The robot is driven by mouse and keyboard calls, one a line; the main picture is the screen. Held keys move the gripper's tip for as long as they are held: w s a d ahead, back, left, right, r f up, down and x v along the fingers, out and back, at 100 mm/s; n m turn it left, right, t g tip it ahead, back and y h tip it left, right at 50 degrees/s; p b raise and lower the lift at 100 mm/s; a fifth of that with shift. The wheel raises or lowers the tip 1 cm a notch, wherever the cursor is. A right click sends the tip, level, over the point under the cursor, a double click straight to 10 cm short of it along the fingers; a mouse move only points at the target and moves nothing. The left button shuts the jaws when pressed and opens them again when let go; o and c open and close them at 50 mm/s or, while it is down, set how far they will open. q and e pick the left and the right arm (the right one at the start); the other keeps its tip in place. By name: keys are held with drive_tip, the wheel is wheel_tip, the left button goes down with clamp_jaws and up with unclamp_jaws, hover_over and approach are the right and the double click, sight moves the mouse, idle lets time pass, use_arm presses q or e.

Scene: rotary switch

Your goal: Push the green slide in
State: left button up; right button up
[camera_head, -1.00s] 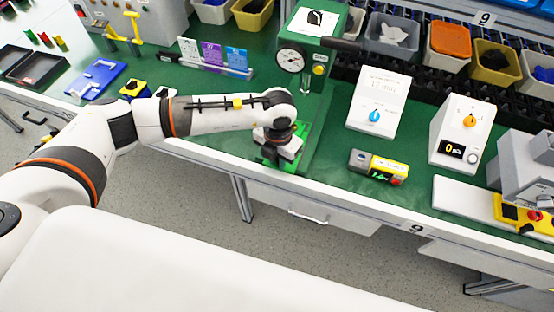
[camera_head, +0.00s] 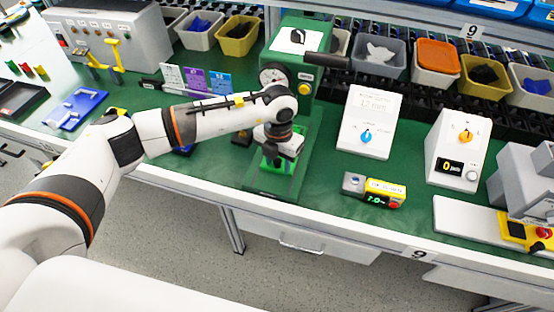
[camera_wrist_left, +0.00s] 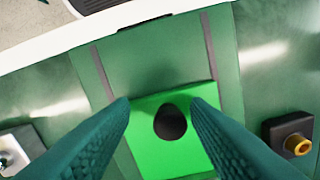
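The bright green slide (camera_head: 279,165) lies on the darker green base of the green press (camera_head: 300,42). A strip of bare base shows between the slide and the table's front edge. In the left wrist view, the slide (camera_wrist_left: 170,150) has a dark oval knob or hole (camera_wrist_left: 170,122), and I cannot tell which. My left gripper (camera_head: 276,152) points down over the slide. In the left wrist view, its two teal fingers (camera_wrist_left: 161,100) stand apart on either side of the dark oval, with a gap at each side. Contact with the slide is unclear. My right gripper is out of view.
The press head with its gauge (camera_head: 273,75) stands behind my left gripper. A yellow and grey counter box (camera_head: 374,189) sits to the right, with two white dial boxes behind it. Coloured cards (camera_head: 197,80) stand to the left.

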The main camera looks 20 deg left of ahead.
use_arm(q)
drive_tip(key=shift+a, duration=0.1)
drive_tip(key=shift+a+r, duration=0.1)
drive_tip(key=shift+r, duration=0.2)
wheel_tip(320, 180, up, 12)
drive_tip(key=b, duration=0.1)
drive_tip(key=shift+f, duration=0.25)
drive_tip(key=shift+f, duration=0.1)
